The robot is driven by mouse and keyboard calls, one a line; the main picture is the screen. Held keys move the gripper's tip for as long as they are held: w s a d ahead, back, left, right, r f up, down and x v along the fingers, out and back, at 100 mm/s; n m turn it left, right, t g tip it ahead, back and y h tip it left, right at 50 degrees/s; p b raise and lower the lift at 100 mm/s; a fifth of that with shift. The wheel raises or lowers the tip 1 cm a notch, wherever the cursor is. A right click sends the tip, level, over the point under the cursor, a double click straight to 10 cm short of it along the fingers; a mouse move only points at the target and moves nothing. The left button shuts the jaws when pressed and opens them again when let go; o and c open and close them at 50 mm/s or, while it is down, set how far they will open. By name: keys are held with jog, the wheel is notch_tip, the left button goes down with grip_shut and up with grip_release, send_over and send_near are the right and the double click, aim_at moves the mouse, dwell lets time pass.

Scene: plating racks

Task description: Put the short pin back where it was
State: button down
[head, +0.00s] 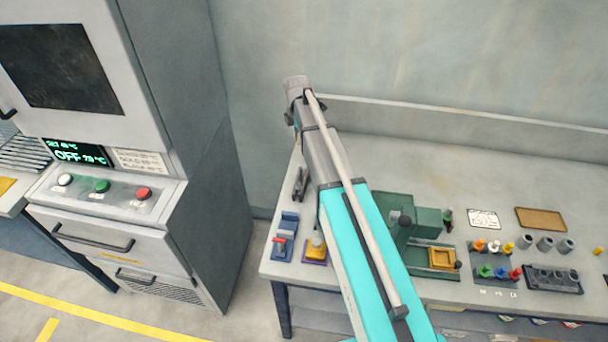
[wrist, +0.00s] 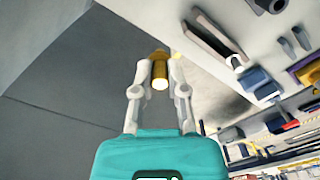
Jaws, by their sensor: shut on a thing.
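In the wrist view my gripper (wrist: 160,68) is shut on a gold, short cylindrical pin (wrist: 160,76), held between the two fingertips in the air. The pin's near end faces the camera, and its far part is partly hidden. In the head view my arm reaches to the left end of the workbench, and its links hide the gripper and most of the pin. A rack of colored pins (head: 496,262) stands at the right of the bench. A dark rack (head: 553,280) stands beside it. I cannot tell which spot the pin came from.
Grey cylinders (head: 546,243) stand behind the dark rack. A tall oven cabinet (head: 165,100) stands left.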

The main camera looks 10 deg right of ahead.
jog(key=shift+d, duration=0.2)
jog(key=s+d+r+m+p, duration=0.2)
jog(key=s+d, duration=0.2)
jog(key=s, duration=0.5)
jog(key=s+d+r+m+p, duration=0.2)
jog(key=s+d, duration=0.2)
jog(key=s, duration=0.5)
jog(key=shift+d+r+m, duration=0.15)
jog(key=shift+r+m, duration=0.1)
jog(key=shift+m, duration=0.05)
jog(key=w+a+f+b, duration=0.8)
jog(key=w+f, duration=0.1)
jog(key=w, duration=0.1)
jog(key=shift+w+b, duration=0.15)
jog(key=shift+b, duration=0.15)
jog(key=shift+a, duration=0.1)
